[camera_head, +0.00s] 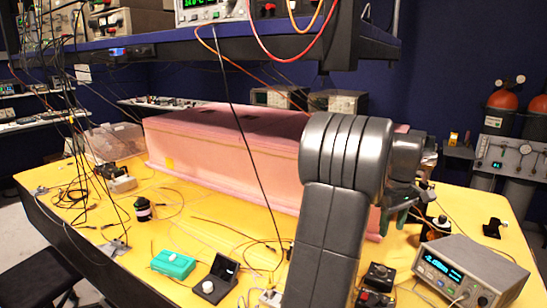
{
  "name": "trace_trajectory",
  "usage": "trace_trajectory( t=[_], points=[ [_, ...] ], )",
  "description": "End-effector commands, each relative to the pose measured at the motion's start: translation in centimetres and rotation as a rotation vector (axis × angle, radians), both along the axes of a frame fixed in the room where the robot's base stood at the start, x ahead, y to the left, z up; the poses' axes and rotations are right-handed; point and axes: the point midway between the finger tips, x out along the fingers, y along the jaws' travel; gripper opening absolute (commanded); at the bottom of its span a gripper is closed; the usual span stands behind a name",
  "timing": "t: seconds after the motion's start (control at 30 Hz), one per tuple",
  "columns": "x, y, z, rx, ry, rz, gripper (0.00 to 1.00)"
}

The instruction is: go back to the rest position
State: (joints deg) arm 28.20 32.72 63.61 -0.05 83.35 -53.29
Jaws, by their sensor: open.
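My arm rises from the bottom of the head view in front of the yellow bench and bends at a large grey joint. My gripper (404,203) is at the right end of the arm, over the right part of the bench. It is small and partly hidden by my own arm links. It is open, and I see nothing held in it. The pink foam enclosure (222,150) stands along the back of the bench, and my arm covers part of its right side.
A silver meter (470,272) stands at the bench's front right, close to my arm. Small devices, a green box (173,264) and loose cables lie on the yellow bench (160,228). A blue shelf (150,42) with instruments hangs above, with wires dangling down.

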Motion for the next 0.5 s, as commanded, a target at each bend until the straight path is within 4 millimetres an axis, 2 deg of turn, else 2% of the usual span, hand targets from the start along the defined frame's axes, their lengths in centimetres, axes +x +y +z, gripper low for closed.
trace_trajectory(
  t=[0.03,0.5],
  points=[
    [-0.1,0.1,-1.7,0.005,0.008,0.0,0.47],
    [-0.1,0.1,-11.1,0.005,0.008,-0.001,0.47]
  ],
)
